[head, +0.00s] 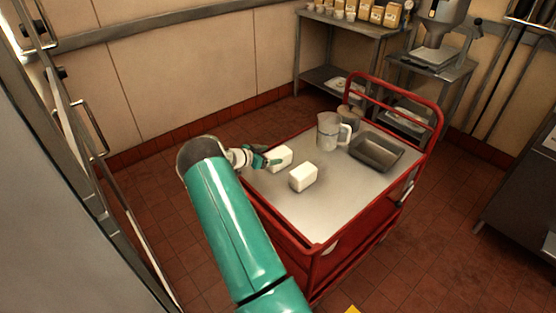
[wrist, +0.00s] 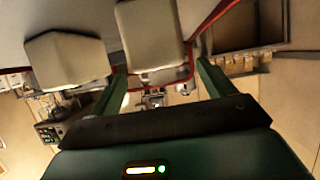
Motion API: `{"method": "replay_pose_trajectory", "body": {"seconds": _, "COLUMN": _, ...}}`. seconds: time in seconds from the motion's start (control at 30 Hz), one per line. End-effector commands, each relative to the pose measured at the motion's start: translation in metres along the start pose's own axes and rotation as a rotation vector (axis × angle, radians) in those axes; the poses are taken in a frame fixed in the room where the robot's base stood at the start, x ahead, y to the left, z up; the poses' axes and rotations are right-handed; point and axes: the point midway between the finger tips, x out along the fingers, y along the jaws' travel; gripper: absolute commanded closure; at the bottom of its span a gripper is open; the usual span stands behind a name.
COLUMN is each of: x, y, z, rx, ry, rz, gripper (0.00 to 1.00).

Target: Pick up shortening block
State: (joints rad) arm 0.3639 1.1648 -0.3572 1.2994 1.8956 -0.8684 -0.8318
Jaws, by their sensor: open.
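Two pale, off-white blocks stand on the grey top of a red cart (head: 315,215) in the head view. One block (head: 281,157) is at the cart's left side, close to my gripper (head: 267,162). The other block (head: 303,177) is a little nearer and to the right. I cannot tell by look which is the shortening. In the wrist view, my gripper (wrist: 162,85) is open, with a green finger on each side. One block (wrist: 150,35) is ahead, in line with the gap between the fingers. The other block (wrist: 68,60) is to the left, outside the gap.
A clear measuring jug (head: 327,133) and an empty dark rectangular pan (head: 376,151) stand farther back on the cart. A red handrail (head: 393,91) rises at its far end. Metal shelves (head: 345,27) stand against the wall. The cart's near part is clear.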

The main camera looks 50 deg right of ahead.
Motion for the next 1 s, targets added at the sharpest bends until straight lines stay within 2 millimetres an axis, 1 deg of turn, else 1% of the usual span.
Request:
{"method": "replay_pose_trajectory", "body": {"seconds": 0.07, "x": 0.006, "y": 0.000, "z": -0.001, "rx": 0.002, "ry": 0.001, "rz": 0.001, "gripper": 0.18}}
{"method": "replay_pose_trajectory", "body": {"seconds": 0.3, "x": 0.043, "y": -0.002, "z": -0.001, "rx": 0.001, "ry": 0.002, "rz": 0.002, "gripper": 0.18}}
{"method": "replay_pose_trajectory", "body": {"seconds": 0.37, "x": 0.050, "y": -0.003, "z": -0.001, "rx": 0.002, "ry": 0.002, "rz": 0.001, "gripper": 0.18}}
{"method": "replay_pose_trajectory", "body": {"seconds": 0.47, "x": 0.054, "y": -0.003, "z": -0.001, "rx": 0.001, "ry": 0.001, "rz": -0.001, "gripper": 0.18}}
{"method": "replay_pose_trajectory", "body": {"seconds": 0.67, "x": 0.054, "y": -0.003, "z": -0.001, "rx": 0.001, "ry": 0.001, "rz": -0.001, "gripper": 0.18}}
{"method": "replay_pose_trajectory", "body": {"seconds": 0.7, "x": 0.054, "y": -0.003, "z": -0.001, "rx": 0.001, "ry": 0.001, "rz": -0.001, "gripper": 0.26}}
{"method": "replay_pose_trajectory", "body": {"seconds": 0.87, "x": 0.054, "y": -0.003, "z": -0.001, "rx": 0.001, "ry": 0.001, "rz": -0.001, "gripper": 0.57}}
{"method": "replay_pose_trajectory", "body": {"seconds": 0.9, "x": 0.054, "y": -0.003, "z": -0.001, "rx": 0.001, "ry": 0.001, "rz": -0.001, "gripper": 0.65}}
{"method": "replay_pose_trajectory", "body": {"seconds": 0.97, "x": 0.054, "y": -0.003, "z": -0.001, "rx": 0.001, "ry": 0.001, "rz": -0.001, "gripper": 0.77}}
{"method": "replay_pose_trajectory", "body": {"seconds": 1.0, "x": 0.054, "y": -0.004, "z": -0.002, "rx": 0.002, "ry": 0.003, "rz": -0.001, "gripper": 0.81}}
